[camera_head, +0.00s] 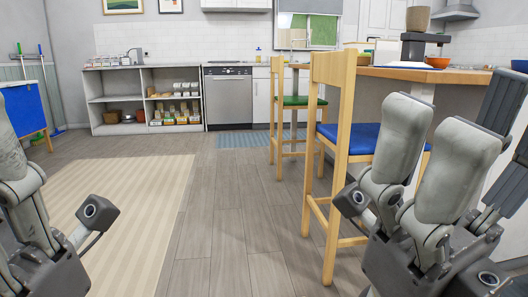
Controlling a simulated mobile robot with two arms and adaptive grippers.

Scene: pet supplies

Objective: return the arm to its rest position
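My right gripper (438,125) points up at the right of the head view, close to the camera. Its two grey fingers stand apart with a gap between them, and I see nothing held there. My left gripper (12,160) is cut off by the left edge of the view. Only one grey finger and part of its body show, so its opening is hidden.
A wooden stool with a blue seat (370,139) stands close beside my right gripper, by a counter (425,75). A green-seated stool (292,101) is behind it. A striped rug (130,200) lies at left. Shelves (115,84) and a dishwasher (228,95) line the back. The middle floor is clear.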

